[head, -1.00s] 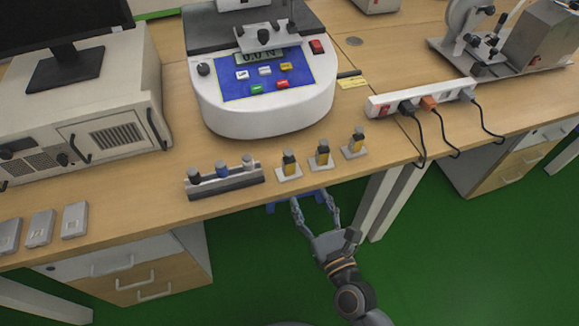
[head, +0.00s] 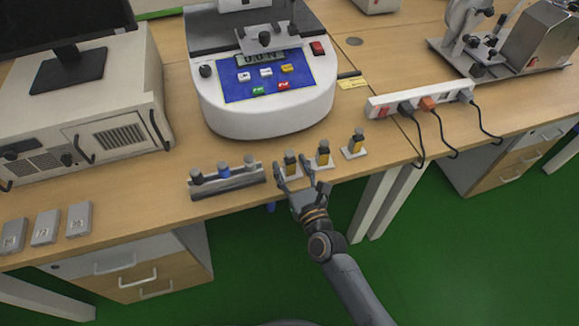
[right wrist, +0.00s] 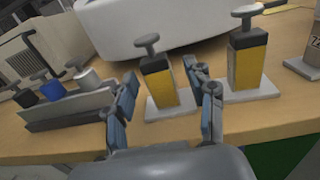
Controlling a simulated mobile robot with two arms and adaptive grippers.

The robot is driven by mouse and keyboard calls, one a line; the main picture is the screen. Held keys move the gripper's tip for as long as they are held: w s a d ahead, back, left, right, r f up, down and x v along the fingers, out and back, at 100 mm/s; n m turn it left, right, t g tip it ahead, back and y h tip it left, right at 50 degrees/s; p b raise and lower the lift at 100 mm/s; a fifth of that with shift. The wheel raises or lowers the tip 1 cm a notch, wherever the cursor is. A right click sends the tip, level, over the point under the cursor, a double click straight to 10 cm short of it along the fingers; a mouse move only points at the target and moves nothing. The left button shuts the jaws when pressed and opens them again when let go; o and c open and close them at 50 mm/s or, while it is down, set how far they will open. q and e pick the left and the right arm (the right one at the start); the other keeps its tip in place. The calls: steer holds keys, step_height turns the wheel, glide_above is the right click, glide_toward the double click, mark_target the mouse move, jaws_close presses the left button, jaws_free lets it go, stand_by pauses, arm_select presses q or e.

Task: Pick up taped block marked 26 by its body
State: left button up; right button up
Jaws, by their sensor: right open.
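My right gripper (head: 296,175) is open at the front of the left block. In the right wrist view, the left block (right wrist: 161,85) shows between and beyond the two open fingers (right wrist: 163,90). The middle block (right wrist: 247,62) stands just right of the fingers. Contact cannot be made out. My left gripper is not in view.
A grey rack (head: 228,182) with black, blue and white knobbed pieces sits close left of the gripper. A white tester (head: 265,118) stands behind the blocks. A power strip (head: 420,98) lies right. Grey numbered boxes (head: 44,223) lie far left.

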jaws_close()
steer(key=shift+r, duration=0.1)
